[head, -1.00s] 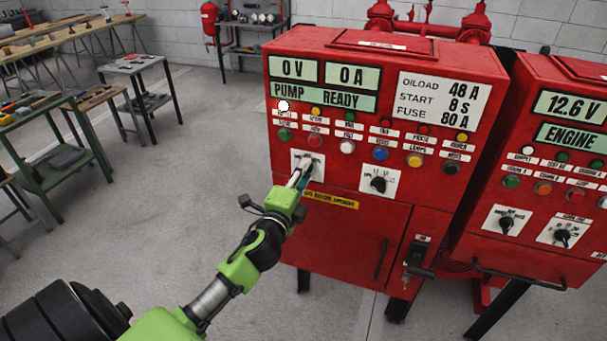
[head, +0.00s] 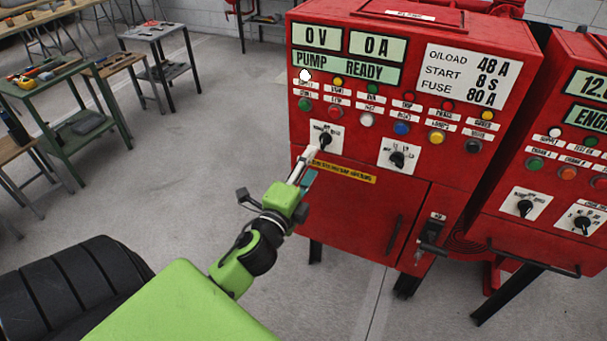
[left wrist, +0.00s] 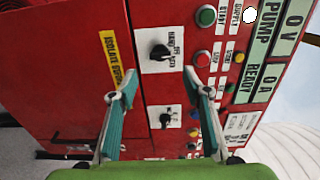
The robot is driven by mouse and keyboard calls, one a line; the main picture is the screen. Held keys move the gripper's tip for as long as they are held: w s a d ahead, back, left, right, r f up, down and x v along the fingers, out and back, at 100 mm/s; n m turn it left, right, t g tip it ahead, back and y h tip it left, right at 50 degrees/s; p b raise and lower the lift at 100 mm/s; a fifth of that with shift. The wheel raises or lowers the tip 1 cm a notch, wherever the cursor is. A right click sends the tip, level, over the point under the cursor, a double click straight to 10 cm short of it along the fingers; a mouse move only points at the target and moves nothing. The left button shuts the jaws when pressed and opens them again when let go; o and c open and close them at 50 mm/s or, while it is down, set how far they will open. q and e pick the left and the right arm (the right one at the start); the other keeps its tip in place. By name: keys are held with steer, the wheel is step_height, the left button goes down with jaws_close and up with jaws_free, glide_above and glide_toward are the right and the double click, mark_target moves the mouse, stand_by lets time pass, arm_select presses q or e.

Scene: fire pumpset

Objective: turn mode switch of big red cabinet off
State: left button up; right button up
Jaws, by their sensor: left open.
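The big red cabinet (head: 380,215) stands ahead, its display reading 0 V, 0 A and PUMP READY. Its mode switch (head: 325,140) is a black knob on a white plate at the left of the panel. The same knob shows in the left wrist view (left wrist: 160,52), where the picture is turned sideways. My left gripper (head: 311,155) is just below and left of the knob in the head view. In the left wrist view its two fingers (left wrist: 150,84) are spread apart and empty, with the knob ahead between them, not gripped. The knob's exact setting is too small to read. My right gripper is out of view.
A second black switch (head: 398,158) sits right of the mode switch, below rows of coloured buttons. A handle lever (head: 430,247) juts out lower right. Another red cabinet (head: 560,225) stands to the right. Workbenches (head: 75,125) are at the left; the floor between is clear.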

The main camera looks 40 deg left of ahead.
arm_select(q)
steer(key=v, duration=0.3)
steer(key=shift+s, duration=0.25)
steer(key=shift+f, duration=0.1)
steer(key=s+d+f+n+g+h+b, duration=0.1)
steer(key=s+f+n+g, duration=0.15)
steer(key=f, duration=1.15)
steer(key=s+d+f+n+g+h, duration=0.1)
steer(key=s+d+f+n+g, duration=0.2)
steer(key=f, duration=1)
steer(key=s+f+n+g+b, duration=0.1)
steer(key=s+f+g, duration=0.25)
steer(key=f, duration=1.05)
steer(key=s+d+f+n+g, duration=0.2)
steer(key=s+f, duration=0.5)
steer(key=s, duration=0.3)
steer(key=s+d+f+n+g+h+b, duration=0.1)
steer(key=s+d+f+n+g, duration=0.1)
steer(key=s+f, duration=0.6)
steer(key=s+d+f+n+g+h, duration=0.1)
steer(key=s+d+f+n+g, duration=0.1)
steer(key=s+f, duration=0.6)
steer(key=s+d+g, duration=0.1)
steer(key=s, duration=0.5)
steer(key=shift+g, duration=0.3)
